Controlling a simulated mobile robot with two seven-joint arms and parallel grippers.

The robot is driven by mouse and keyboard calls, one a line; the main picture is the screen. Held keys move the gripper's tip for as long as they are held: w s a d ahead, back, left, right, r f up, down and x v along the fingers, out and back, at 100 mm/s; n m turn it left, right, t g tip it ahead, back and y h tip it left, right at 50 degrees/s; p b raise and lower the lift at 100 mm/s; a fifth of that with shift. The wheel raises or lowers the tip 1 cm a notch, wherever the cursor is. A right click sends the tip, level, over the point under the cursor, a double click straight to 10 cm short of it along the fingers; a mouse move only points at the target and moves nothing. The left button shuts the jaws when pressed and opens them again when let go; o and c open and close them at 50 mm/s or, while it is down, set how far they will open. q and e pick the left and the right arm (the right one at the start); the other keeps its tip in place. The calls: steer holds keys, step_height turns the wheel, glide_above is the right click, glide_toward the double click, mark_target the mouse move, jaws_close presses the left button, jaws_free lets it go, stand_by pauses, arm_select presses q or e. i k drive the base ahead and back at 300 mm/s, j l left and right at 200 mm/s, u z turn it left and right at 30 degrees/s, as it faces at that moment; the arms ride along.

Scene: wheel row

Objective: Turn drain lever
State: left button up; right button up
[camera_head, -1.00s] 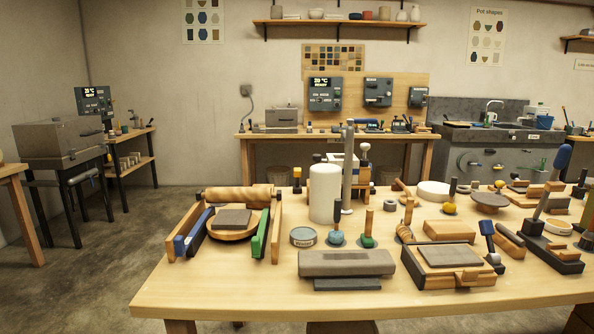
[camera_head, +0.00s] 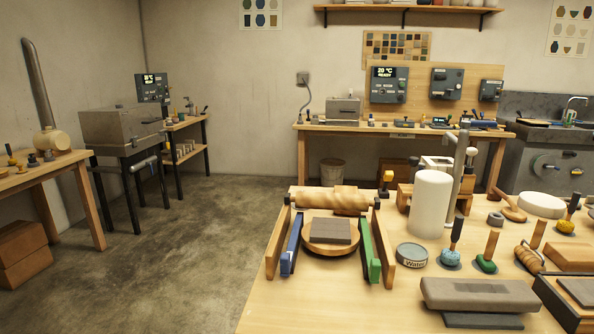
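I cannot tell which part is the drain lever. A grey sink unit (camera_head: 530,130) stands at the far right edge, partly cut off. Its front carries a round fitting (camera_head: 541,165) with a small knob or handle (camera_head: 576,171) beside it, too small to make out. A tap (camera_head: 573,106) stands on top of it. Neither of my grippers is in view.
A wooden worktable (camera_head: 330,305) with a roller frame (camera_head: 335,203), a white cylinder (camera_head: 431,204) and several tools fills the front right. A back bench (camera_head: 405,131) holds control boxes. Open concrete floor (camera_head: 190,255) lies at the left and middle.

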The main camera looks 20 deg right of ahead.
mark_target(389, 176)
steer(key=i+j+u, duration=0.85)
steer(key=i+u, duration=0.2)
steer(key=i, duration=0.2)
steer(key=i+l+z, duration=0.15)
steer(key=i+z, duration=0.15)
steer(key=z, duration=0.15)
steer(key=i+z, duration=0.3)
steer(key=z, duration=0.15)
steer(key=i+z, duration=0.4)
steer(key=i+j+z, duration=0.15)
steer(key=z, duration=0.3)
steer(key=i+z, duration=0.25)
steer(key=z, duration=0.2)
steer(key=i+j+z, duration=0.1)
steer(key=i+z, duration=0.2)
steer(key=z, duration=0.15)
steer(key=i+j+z, duration=0.15)
steer(key=z, duration=0.25)
steer(key=i+j+z, duration=0.3)
steer(key=z, duration=0.15)
